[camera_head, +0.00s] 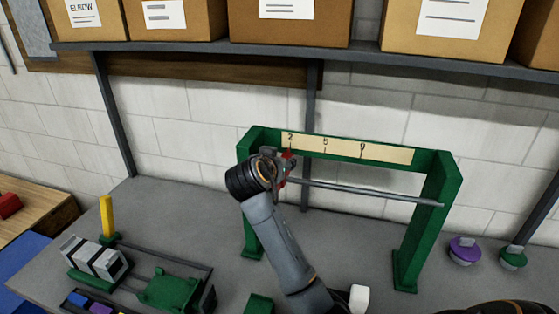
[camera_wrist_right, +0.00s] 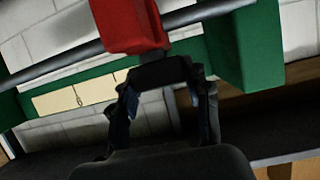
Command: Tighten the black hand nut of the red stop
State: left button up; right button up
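The red stop (camera_head: 288,156) sits on the grey rod (camera_head: 365,190) near the left post of the green frame (camera_head: 437,200), close to the 2 on the scale. It is partly hidden by my right gripper (camera_head: 277,166). In the right wrist view the red stop (camera_wrist_right: 130,22) is large at the top, with the black hand nut (camera_wrist_right: 160,73) below it. My right gripper (camera_wrist_right: 165,85) has a finger on each side of the nut, and both appear to touch it. In the head view the nut cannot be made out. My left gripper is out of view.
The pale scale strip (camera_head: 345,149) runs along the frame's top bar. A green fixture (camera_head: 170,290) and a yellow post (camera_head: 107,215) stand at lower left. A purple knob (camera_head: 464,250) and a green knob (camera_head: 512,258) stand at right. A shelf (camera_head: 340,56) with boxes hangs above.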

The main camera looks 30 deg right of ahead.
jog(key=o, duration=0.5)
jog(key=v, duration=1.2)
jog(key=shift+w, duration=0.1)
